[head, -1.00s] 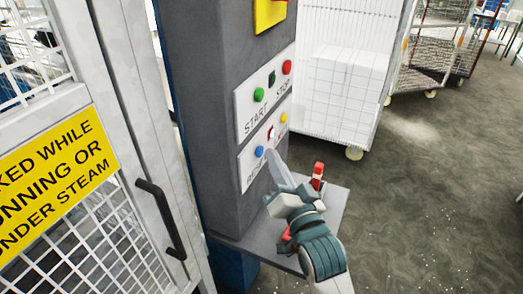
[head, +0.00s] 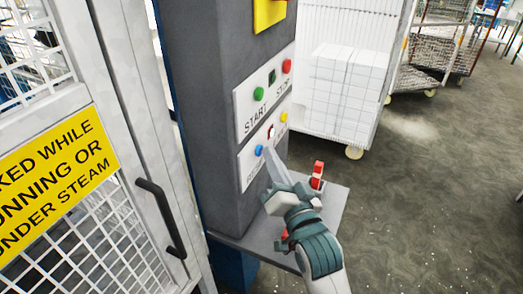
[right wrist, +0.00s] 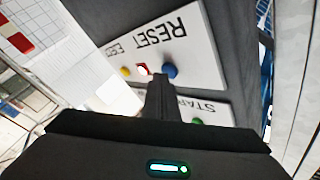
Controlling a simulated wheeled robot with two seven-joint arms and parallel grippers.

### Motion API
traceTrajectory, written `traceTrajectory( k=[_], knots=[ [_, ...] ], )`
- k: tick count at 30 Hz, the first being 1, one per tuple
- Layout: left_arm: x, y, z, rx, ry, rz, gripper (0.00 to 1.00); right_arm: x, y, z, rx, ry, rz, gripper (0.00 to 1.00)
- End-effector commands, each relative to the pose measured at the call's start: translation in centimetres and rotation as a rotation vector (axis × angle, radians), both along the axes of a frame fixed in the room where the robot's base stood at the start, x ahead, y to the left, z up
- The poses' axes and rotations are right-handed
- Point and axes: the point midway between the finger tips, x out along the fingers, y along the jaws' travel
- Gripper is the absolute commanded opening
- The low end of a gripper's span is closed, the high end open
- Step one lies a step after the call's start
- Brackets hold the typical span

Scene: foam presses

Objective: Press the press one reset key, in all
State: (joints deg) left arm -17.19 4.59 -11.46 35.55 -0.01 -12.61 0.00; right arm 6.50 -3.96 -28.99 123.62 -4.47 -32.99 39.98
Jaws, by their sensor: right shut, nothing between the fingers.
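The blue reset key (head: 259,150) sits on the lower white plate (head: 250,172) of the grey press column. It also shows in the right wrist view (right wrist: 170,71), beside the RESET lettering (right wrist: 160,34). My right gripper (head: 268,153) is shut and empty, its tips close to the blue key. In the right wrist view the fingers (right wrist: 158,82) end just beside the key; I cannot tell whether they touch it. My left gripper is not in view.
The upper plate carries a green START button (head: 258,94) and a red STOP button (head: 287,66). A yellow button (head: 283,118) is on the lower plate. A small shelf (head: 325,208) with a red-topped item (head: 317,172) is beside my right arm. A mesh gate (head: 90,225) stands at left.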

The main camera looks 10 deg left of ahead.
Motion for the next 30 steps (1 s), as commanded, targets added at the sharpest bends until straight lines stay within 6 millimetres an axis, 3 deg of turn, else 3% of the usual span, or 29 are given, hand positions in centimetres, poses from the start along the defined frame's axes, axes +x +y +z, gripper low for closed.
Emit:
traceTrajectory(
  k=[20,30],
  knots=[
    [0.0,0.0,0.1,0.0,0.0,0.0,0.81,0.1,0.4,0.0,0.0,0.001,0.001,0.0],
    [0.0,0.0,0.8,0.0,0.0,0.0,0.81,-0.3,-0.7,0.1,-0.002,-0.001,0.0,0.0]
  ],
)
